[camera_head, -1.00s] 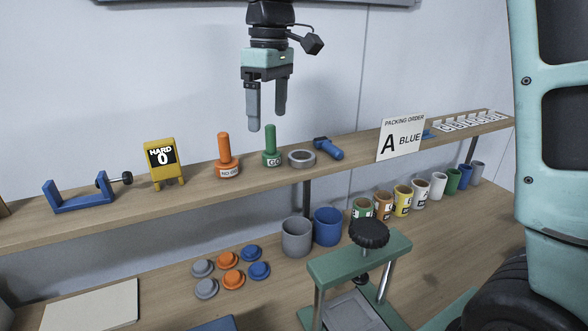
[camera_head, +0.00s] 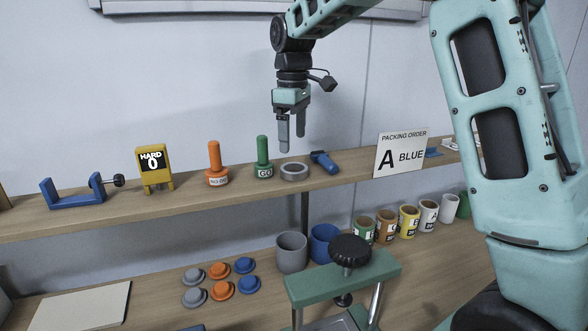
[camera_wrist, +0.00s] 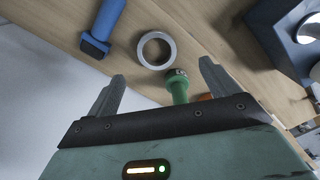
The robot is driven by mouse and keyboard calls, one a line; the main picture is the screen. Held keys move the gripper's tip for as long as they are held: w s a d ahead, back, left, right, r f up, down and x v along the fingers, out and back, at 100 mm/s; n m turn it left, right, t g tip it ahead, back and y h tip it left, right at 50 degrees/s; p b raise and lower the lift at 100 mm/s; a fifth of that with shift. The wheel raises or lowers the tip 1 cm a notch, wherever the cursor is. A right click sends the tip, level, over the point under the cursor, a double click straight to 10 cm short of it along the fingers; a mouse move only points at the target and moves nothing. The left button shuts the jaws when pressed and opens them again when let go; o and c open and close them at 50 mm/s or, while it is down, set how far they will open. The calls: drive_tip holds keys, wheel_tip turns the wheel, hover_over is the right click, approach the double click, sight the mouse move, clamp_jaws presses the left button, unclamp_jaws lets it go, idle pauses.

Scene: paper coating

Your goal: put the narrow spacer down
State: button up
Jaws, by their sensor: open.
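The narrow spacer appears to be the grey ring (camera_head: 294,178) lying flat on the upper shelf, just right of the green GO gauge (camera_head: 263,152). My gripper (camera_head: 292,142) is open and empty, pointing down above the ring and apart from it. In the wrist view the ring (camera_wrist: 141,55) lies beyond the fingertips, with nothing between the jaws touching them. The green gauge's handle (camera_wrist: 178,88) shows partly behind my gripper body in that view.
On the shelf, an orange NO GO gauge (camera_head: 215,160) stands left of the green one. A blue tool (camera_head: 324,162) lies right of the ring, then a packing order sign (camera_head: 401,153) reading A BLUE. A yellow HARD 0 display (camera_head: 154,168) and blue clamp stand (camera_head: 78,200) are farther left.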

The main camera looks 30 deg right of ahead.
drive_tip(key=shift+w+d+f+p, duration=0.15)
drive_tip(key=shift+f+p, duration=0.5)
drive_tip(key=shift+f, duration=1.3)
drive_tip(key=shift+s+d+f+p, duration=0.1)
drive_tip(key=shift+f+p, duration=0.5)
drive_tip(key=shift+f, duration=1.3)
drive_tip(key=c, duration=1.2)
drive_tip(key=shift+o, duration=0.2)
drive_tip(key=shift+r, duration=0.1)
